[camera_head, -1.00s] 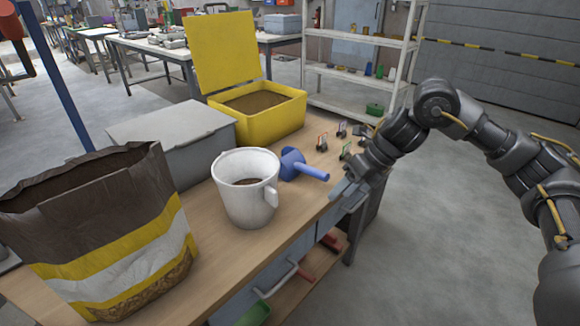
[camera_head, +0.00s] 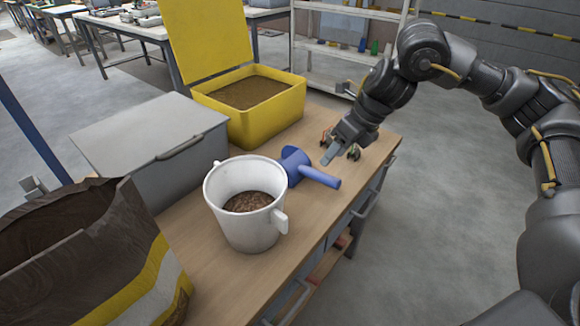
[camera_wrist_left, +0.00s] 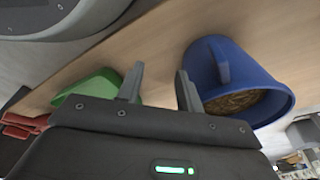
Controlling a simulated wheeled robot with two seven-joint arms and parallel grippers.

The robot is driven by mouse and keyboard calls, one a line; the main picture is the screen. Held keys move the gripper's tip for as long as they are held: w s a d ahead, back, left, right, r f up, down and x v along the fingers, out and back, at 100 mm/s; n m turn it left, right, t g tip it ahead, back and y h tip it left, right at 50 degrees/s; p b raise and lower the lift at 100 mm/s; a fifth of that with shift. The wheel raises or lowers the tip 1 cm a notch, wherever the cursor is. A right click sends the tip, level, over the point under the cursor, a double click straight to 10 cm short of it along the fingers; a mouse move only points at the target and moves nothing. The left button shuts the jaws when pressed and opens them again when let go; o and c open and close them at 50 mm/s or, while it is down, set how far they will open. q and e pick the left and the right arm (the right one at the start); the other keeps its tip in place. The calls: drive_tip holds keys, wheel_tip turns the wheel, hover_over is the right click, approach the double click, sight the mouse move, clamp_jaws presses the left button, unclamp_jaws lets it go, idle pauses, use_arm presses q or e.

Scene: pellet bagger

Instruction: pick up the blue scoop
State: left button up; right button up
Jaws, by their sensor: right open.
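The blue scoop (camera_head: 296,166) lies on the wooden bench in the head view, its handle (camera_head: 322,178) pointing right. My right gripper (camera_head: 329,155) is open just behind the handle, above the bench; I cannot tell whether it touches the scoop. In the left wrist view, my left gripper (camera_wrist_left: 160,88) has its two fingers apart with nothing between them. A blue vessel with a handle (camera_wrist_left: 230,70) holding brown pellets is beside its right finger; I cannot tell whether this is the same scoop. The left gripper is not clearly seen in the head view.
A white pail (camera_head: 245,225) with brown pellets stands close to the scoop. Behind are a yellow bin (camera_head: 255,123) with its lid up and a grey box (camera_head: 150,140). An open bag (camera_head: 140,280) stands front left.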

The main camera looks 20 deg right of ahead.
sight(319, 172)
drive_tip(key=x, duration=0.9)
drive_tip(key=shift+w+f, duration=0.25)
drive_tip(key=shift+f, duration=0.1)
clamp_jaws()
